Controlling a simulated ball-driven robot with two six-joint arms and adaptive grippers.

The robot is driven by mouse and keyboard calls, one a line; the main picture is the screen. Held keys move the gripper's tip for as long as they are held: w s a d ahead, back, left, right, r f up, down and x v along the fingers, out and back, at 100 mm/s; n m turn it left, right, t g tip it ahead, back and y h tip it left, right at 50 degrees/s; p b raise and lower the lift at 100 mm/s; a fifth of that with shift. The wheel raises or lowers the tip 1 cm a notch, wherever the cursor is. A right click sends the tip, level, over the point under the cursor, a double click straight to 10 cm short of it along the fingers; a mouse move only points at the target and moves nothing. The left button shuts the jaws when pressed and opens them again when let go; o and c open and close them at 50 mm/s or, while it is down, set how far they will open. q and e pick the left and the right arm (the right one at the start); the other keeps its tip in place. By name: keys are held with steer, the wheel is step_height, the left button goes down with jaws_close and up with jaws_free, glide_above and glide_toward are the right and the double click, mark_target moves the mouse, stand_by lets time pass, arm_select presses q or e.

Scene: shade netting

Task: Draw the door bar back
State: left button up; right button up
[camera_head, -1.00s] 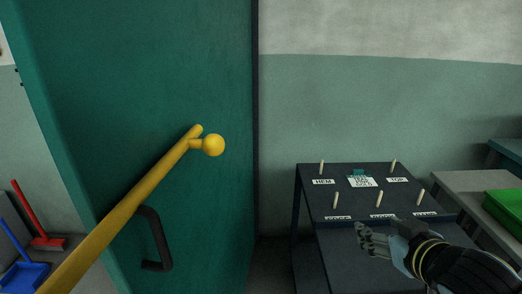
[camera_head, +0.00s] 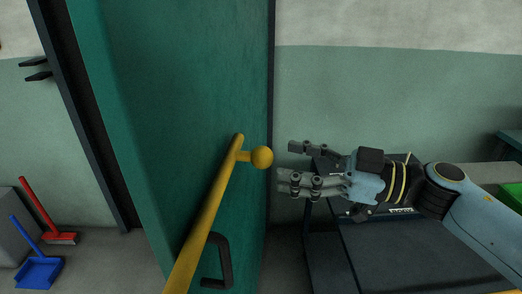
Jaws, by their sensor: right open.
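The door bar (camera_head: 210,215) is a long yellow bar slanting up across the green door (camera_head: 185,90). A round yellow knob (camera_head: 262,157) sticks out to the right near its upper end. A dark pull handle (camera_head: 224,262) is on the door below the knob. My right gripper (camera_head: 284,165) is open and empty, its fingers pointing left, just right of the knob and apart from it in the picture. I cannot tell the depth between them. My left gripper is not in view.
A dark table (camera_head: 390,257) stands at the right, partly hidden by my right arm. A green tray (camera_head: 513,194) is at the right edge. Dark brackets (camera_head: 37,69) are on the wall left of the door.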

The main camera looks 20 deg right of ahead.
mark_target(263, 157)
steer(key=x, duration=0.6)
steer(key=shift+p, duration=0.4)
steer(key=shift+d, duration=0.1)
jaws_close()
